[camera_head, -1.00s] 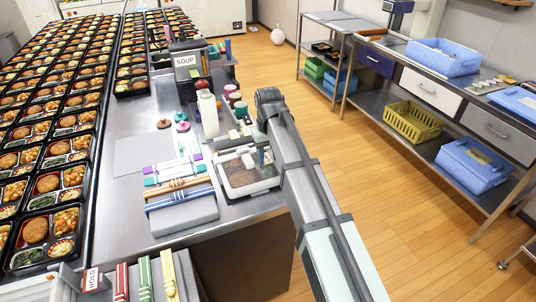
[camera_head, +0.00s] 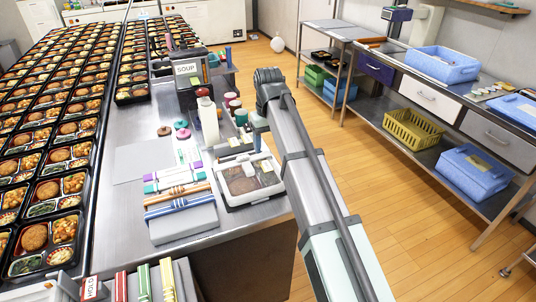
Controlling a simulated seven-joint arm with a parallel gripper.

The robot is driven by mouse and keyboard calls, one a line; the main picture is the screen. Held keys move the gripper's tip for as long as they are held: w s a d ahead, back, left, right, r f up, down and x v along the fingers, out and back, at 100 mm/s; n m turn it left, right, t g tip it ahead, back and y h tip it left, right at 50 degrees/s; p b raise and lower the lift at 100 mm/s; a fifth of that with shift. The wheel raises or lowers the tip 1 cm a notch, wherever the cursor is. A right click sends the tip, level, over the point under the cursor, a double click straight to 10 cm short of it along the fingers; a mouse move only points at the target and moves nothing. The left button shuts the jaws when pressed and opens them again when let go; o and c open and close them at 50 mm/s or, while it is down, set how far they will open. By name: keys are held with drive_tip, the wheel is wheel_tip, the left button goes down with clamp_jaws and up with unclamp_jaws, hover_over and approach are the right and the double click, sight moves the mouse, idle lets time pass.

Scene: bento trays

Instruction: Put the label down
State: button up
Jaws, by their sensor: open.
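A bento tray with a clear lid (camera_head: 237,190) stands near the right edge of the steel counter, with brown food showing through it. A small pale yellow label (camera_head: 266,167) appears to lie on the lid's back right part. A small whitish patch shows beside it; I cannot tell what it is. My gripper (camera_head: 257,146) is open, just above and behind the lid's back right corner. It looks apart from the label. The fingertips are small and partly hidden by my arm.
Coloured banded bundles lie left of the tray by a grey block (camera_head: 184,224). Filled bento trays cover the left.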

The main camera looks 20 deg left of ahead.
drive_tip(key=shift+r, duration=2.15)
drive_tip(key=w+d+f+m, duration=0.3)
drive_tip(key=d+f+m, duration=0.1)
drive_tip(key=d+f, duration=1.65)
drive_tip(key=s+d+f+m, duration=0.3)
drive_tip(key=s+d+f, duration=0.3)
drive_tip(key=d+f, duration=0.55)
drive_tip(key=s+d+f+m, duration=0.2)
drive_tip(key=s+d+f, duration=0.4)
drive_tip(key=d+f, duration=0.55)
drive_tip(key=s+f+g, duration=0.2)
drive_tip(key=s+f, duration=0.4)
drive_tip(key=s, duration=0.3)
drive_tip(key=s+d+f+g, duration=0.1)
drive_tip(key=s+f+g, duration=0.1)
drive_tip(key=s+f, duration=0.4)
drive_tip(key=s+f+g, duration=0.2)
drive_tip(key=s+f, duration=0.4)
drive_tip(key=s, duration=0.8)
drive_tip(key=shift+d+f+g, duration=0.2)
drive_tip(key=shift+d+g, duration=0.15)
drive_tip(key=shift+g, duration=0.05)
